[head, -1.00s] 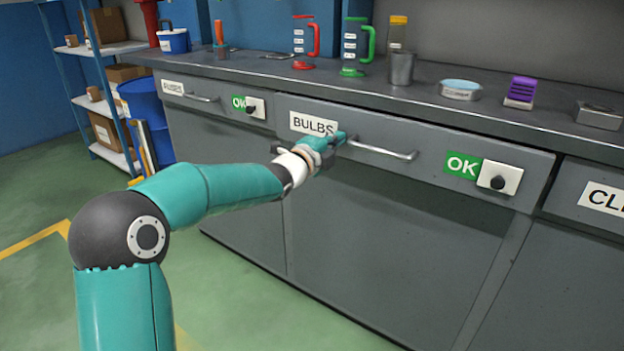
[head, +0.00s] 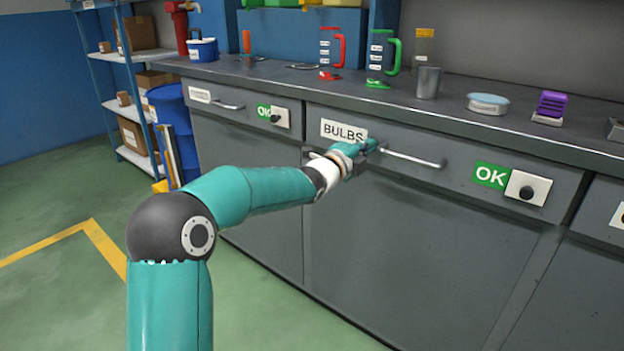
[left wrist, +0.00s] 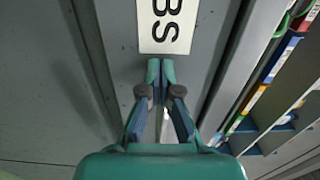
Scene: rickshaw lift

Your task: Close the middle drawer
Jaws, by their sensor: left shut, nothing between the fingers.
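The middle drawer (head: 420,150) has a grey front with a white BULBS label (head: 343,131), a bar handle (head: 412,158) and a green OK sign (head: 490,175). Its front looks about flush with the cabinet; I cannot tell if a small gap is left. My left gripper (head: 369,146) is shut and empty, its tips at the drawer front, just right of the label and by the handle's left end. In the left wrist view the closed fingertips (left wrist: 160,70) lie just below the label (left wrist: 167,24). Contact cannot be told. My right gripper is out of view.
The worktop (head: 300,78) above holds a red-handled jug (head: 328,50), a green-handled jug (head: 380,58), a metal cup (head: 428,82) and a purple block (head: 550,105). A neighbouring drawer (head: 235,108) at left looks shut. Open green floor lies in front.

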